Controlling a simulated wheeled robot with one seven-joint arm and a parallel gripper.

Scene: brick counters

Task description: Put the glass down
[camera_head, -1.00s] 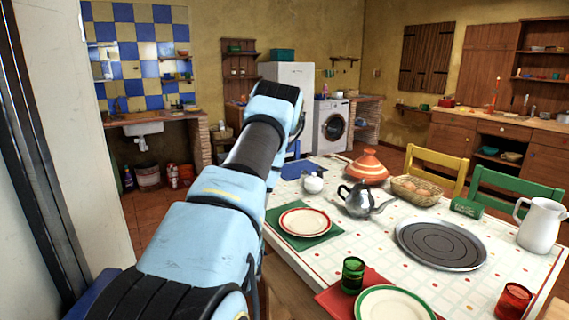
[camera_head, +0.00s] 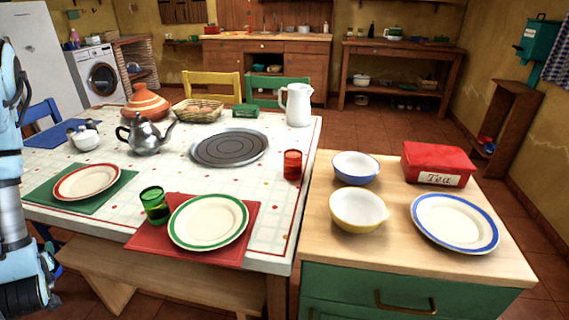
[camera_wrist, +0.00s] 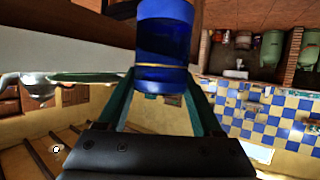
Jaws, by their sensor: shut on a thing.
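A blue glass (camera_wrist: 163,42) shows in the wrist view, between the fingers of my gripper (camera_wrist: 160,78). My gripper is shut on it. The camera on my body shows only part of my arm at the left edge; the held glass and my gripper are not visible there. A green glass (camera_head: 154,205) stands on the table by the red mat. A red glass (camera_head: 292,164) stands near the table's right edge.
The tiled table (camera_head: 282,208) holds plates, a teapot (camera_head: 147,138), a round tray (camera_head: 230,148) and a white jug (camera_head: 297,104). The wooden counter (camera_head: 405,262) at right holds two bowls, a red tea box (camera_head: 437,163) and a blue-rimmed plate (camera_head: 455,222). Its front left is bare.

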